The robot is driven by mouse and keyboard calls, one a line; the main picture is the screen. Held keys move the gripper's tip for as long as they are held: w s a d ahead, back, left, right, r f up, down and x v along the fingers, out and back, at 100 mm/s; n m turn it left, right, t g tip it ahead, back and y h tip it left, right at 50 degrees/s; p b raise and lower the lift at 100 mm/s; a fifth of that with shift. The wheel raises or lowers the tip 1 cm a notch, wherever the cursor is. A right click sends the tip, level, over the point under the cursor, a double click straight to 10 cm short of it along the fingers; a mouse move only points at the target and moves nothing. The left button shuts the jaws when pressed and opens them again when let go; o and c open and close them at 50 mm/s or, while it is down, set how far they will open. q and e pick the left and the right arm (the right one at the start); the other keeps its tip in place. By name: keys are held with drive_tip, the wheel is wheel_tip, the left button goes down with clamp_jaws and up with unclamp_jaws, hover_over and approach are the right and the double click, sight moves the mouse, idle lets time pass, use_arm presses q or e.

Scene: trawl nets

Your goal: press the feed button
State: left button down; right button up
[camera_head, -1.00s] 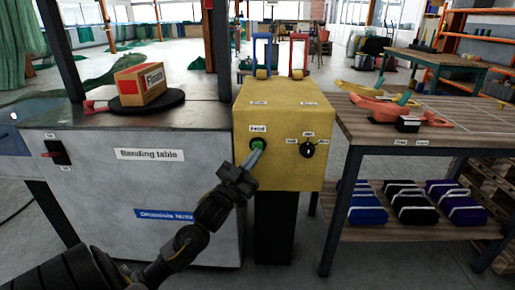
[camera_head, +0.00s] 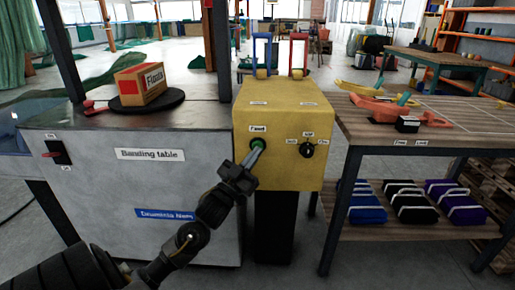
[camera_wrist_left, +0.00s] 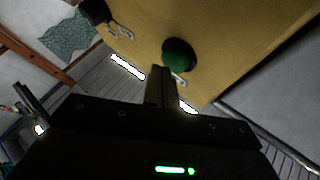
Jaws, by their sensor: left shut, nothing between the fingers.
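The green feed button (camera_head: 256,143) is on the front face of the yellow control box (camera_head: 283,172), under a white "Feed" label. My left gripper (camera_head: 258,150) is shut, with its tips right at the button in the head view and partly covering it. In the left wrist view the green button (camera_wrist_left: 180,55) shows as a dome on the yellow face, just beyond the shut fingertips (camera_wrist_left: 160,70). I cannot tell whether the tips touch it. My right gripper is not in view.
A black selector knob (camera_head: 307,150) is right of the button. Blue (camera_head: 262,52) and red (camera_head: 299,52) handles stand on the box. The banding table (camera_head: 110,190) with a "Floats" carton (camera_head: 142,84) is left; a wooden workbench (camera_head: 400,133) is right.

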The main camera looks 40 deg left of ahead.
use_arm(q)
drive_tip(key=shift+w+a, duration=0.3)
drive_tip(key=shift+w, duration=0.1)
idle(0.5)
idle(0.3)
drive_tip(key=shift+s+d+p, duration=0.55)
drive_tip(key=shift+s+p, duration=0.1)
drive_tip(key=shift+s, duration=0.1)
drive_tip(key=shift+s+d+p, duration=0.55)
drive_tip(key=shift+s+d, duration=0.25)
drive_tip(key=shift+s, duration=0.2)
drive_tip(key=shift+s+d+p, duration=0.55)
drive_tip(key=shift+s+d, duration=0.2)
drive_tip(key=shift+s, duration=0.25)
